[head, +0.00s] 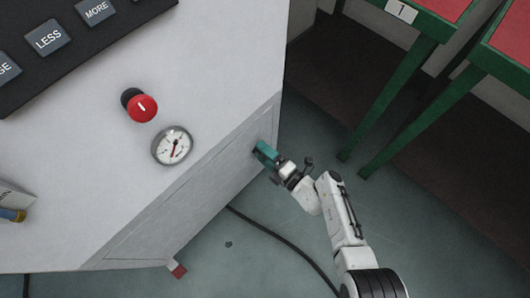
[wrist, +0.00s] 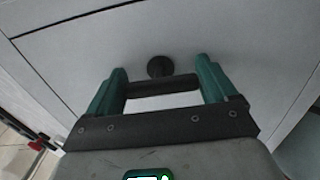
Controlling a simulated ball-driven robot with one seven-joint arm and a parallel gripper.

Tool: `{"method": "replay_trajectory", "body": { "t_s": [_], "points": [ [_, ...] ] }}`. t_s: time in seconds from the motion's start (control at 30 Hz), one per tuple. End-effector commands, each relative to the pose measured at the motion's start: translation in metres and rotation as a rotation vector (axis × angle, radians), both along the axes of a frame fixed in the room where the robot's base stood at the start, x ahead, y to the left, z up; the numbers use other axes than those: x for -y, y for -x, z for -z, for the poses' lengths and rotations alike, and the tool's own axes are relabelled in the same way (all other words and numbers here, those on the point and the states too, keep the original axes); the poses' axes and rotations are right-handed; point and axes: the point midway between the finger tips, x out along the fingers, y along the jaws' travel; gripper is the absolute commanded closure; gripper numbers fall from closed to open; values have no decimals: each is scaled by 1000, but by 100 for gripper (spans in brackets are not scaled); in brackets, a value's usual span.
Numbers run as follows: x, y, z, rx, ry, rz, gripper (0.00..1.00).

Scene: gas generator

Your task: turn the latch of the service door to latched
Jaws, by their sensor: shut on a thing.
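The service door (head: 190,205) is a light grey panel low on the generator's side, outlined by a thin seam. In the wrist view the door (wrist: 225,42) fills the upper part. The latch (wrist: 160,67) has a round black boss on the door and a dark bar in front, lying roughly level across the picture. My gripper (head: 264,152), with teal fingers, is at the door's right end in the head view and hides the latch there. In the wrist view my gripper (wrist: 160,76) has a finger at each end of the bar and is shut on it.
A red knob (head: 142,108) and a round gauge (head: 172,146) sit on the generator above the door. A black cable (head: 275,234) runs over the floor beside my arm. Green-legged tables (head: 405,90) stand at the upper right.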

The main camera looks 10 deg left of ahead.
Motion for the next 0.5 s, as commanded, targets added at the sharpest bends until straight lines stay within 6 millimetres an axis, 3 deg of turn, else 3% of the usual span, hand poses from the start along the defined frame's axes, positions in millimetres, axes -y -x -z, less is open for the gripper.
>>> {"method": "replay_trajectory", "body": {
  "t_s": [0.4, 0.43, 0.5],
  "points": [
    [1, 0, 1, -11, -6, 3, 69],
    [1, 0, 1, -11, -6, 3, 13],
    [1, 0, 1, -11, -6, 3, 6]
  ]
}}
